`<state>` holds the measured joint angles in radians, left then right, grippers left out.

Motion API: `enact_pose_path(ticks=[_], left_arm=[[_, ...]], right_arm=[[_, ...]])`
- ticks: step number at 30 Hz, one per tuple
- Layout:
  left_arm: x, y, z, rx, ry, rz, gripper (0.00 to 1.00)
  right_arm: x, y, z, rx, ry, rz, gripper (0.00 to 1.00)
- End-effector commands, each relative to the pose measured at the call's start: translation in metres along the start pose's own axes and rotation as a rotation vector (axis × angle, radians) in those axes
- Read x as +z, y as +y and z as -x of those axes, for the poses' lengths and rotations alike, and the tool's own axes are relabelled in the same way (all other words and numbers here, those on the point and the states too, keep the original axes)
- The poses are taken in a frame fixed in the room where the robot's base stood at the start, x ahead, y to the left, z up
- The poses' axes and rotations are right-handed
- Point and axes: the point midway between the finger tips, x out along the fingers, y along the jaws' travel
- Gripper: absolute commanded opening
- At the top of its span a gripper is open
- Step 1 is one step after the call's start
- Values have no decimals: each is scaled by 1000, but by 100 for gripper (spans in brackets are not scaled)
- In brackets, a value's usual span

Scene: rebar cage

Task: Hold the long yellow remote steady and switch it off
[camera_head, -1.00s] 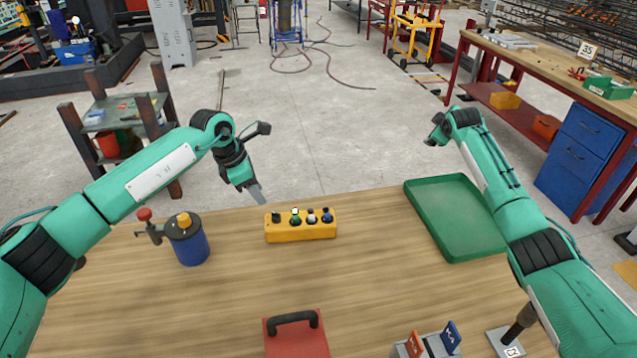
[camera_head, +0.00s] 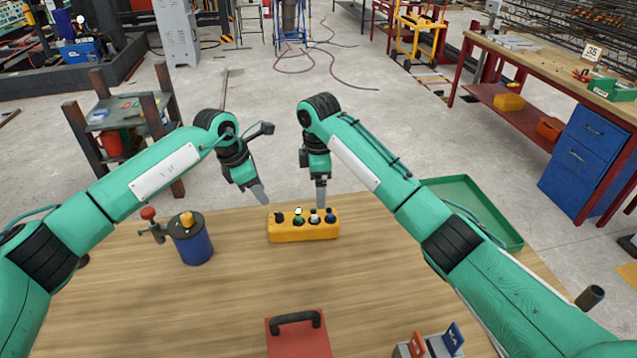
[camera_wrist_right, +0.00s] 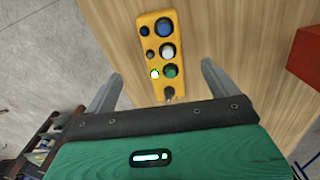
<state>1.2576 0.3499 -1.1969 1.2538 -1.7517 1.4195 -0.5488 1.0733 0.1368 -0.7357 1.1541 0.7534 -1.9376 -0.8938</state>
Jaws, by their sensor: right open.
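The long yellow remote (camera_head: 304,233) lies on the wooden table. It has a dark switch (camera_head: 279,217) at its left end, then green, white and blue buttons. In the right wrist view the remote (camera_wrist_right: 147,42) runs away between the fingers, its switch (camera_wrist_right: 169,94) nearest, and a small lamp (camera_wrist_right: 154,74) glows beside the green button. My right gripper (camera_head: 321,200) is open and empty, pointing down above and behind the remote's right half. My left gripper (camera_head: 259,194) hangs just behind the remote's left end, apart from it; its finger gap cannot be made out.
A blue canister (camera_head: 191,243) with a red knob stands left of the remote. A red block with a black handle (camera_head: 297,337) is at the front. A green tray (camera_head: 480,203) lies behind my right arm. Small red and blue switches (camera_head: 434,343) stand front right. Table around the remote is clear.

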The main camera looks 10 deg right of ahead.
Motion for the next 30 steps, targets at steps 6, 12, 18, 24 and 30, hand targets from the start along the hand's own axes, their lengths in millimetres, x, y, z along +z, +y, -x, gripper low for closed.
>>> enact_pose_path(ticks=[6,12,18,24,30], left_arm=[[0,0,0,0,0,0,36],[0,0,0,0,0,0,36],[0,0,0,0,0,0,36],[0,0,0,0,0,0,36],[0,0,0,0,0,0,36]], right_arm=[[-1,-3,-24,-11,-5,4,91],[0,-3,-63,-10,-4,3,91],[0,-3,-101,-9,-4,2,91],[0,-3,-127,-8,-4,2,91],[0,-2,-137,-7,-4,3,91]])
